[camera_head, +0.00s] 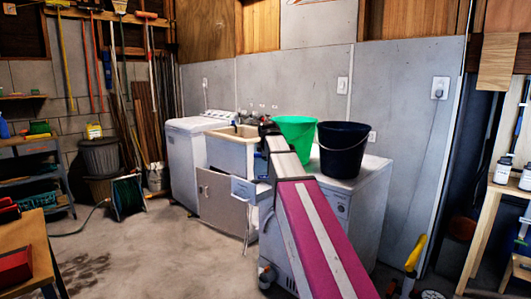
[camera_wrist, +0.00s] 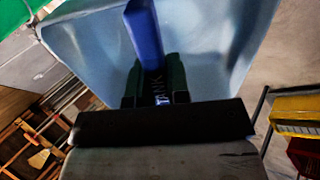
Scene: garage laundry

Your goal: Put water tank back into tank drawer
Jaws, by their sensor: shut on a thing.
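The water tank is the pale blue, open-looking container (camera_wrist: 220,50) that fills much of the wrist view. A blue upright handle (camera_wrist: 143,30) stands at its middle, with the label "TANK" below it, partly covered. My gripper (camera_wrist: 155,78) is shut on this handle, its dark fingers on either side. My gripper is mostly hidden there by my arm. I cannot make out the tank drawer in either view.
A white appliance (camera_head: 371,205) carries a green bucket (camera_head: 296,135) and a black bucket (camera_head: 342,148). A sink (camera_head: 235,145) and a washing machine (camera_head: 188,150) stand to the left. The concrete floor (camera_head: 160,255) is clear at front left. A workbench (camera_head: 30,255) edges in at lower left.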

